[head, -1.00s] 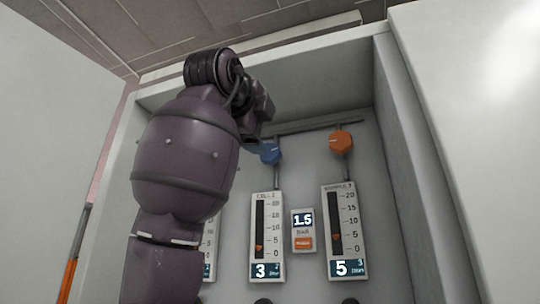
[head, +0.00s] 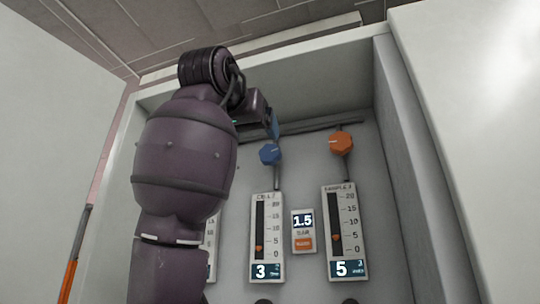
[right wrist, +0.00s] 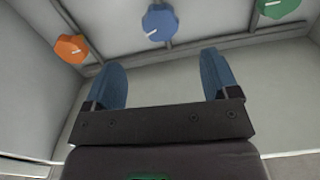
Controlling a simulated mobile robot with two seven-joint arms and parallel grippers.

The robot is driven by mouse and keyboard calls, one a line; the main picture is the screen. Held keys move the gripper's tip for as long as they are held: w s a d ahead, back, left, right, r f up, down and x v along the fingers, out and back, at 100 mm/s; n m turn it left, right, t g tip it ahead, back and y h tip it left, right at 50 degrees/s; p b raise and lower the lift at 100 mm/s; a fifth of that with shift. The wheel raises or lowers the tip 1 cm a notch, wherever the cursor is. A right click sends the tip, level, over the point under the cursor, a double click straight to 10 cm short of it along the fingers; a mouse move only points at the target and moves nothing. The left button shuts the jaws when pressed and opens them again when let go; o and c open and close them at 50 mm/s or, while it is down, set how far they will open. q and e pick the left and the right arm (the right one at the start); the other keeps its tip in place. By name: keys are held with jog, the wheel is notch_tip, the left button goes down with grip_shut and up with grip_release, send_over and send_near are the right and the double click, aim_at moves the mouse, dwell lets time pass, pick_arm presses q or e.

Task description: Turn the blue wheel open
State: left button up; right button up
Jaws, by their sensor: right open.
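The blue wheel (head: 270,153) is a faceted knob on a pipe at the back wall of the white cabinet, above the middle gauge. It also shows in the right wrist view (right wrist: 160,22), beyond the space between my fingers. My right gripper (head: 273,124) is just above the blue wheel in the head view, with one blue finger visible. In the right wrist view my right gripper (right wrist: 163,62) has its two blue fingers wide apart, with nothing between them. It is apart from the wheel there. My left gripper does not show.
An orange knob (head: 341,142) is right of the blue wheel. A green knob (right wrist: 277,8) shows in the wrist view. The middle gauge (head: 267,238) reads 3, the right gauge (head: 345,233) 5, and the small display (head: 303,221) 1.5. My arm hides much of the left gauge.

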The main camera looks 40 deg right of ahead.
aim_at(268, 153)
jog(key=shift+n, duration=0.4)
jog(key=p+x, duration=0.2)
jog(key=x, duration=0.9)
jog(key=shift+p, duration=0.35)
jog(key=shift+a, duration=0.1)
jog(key=c, duration=0.9)
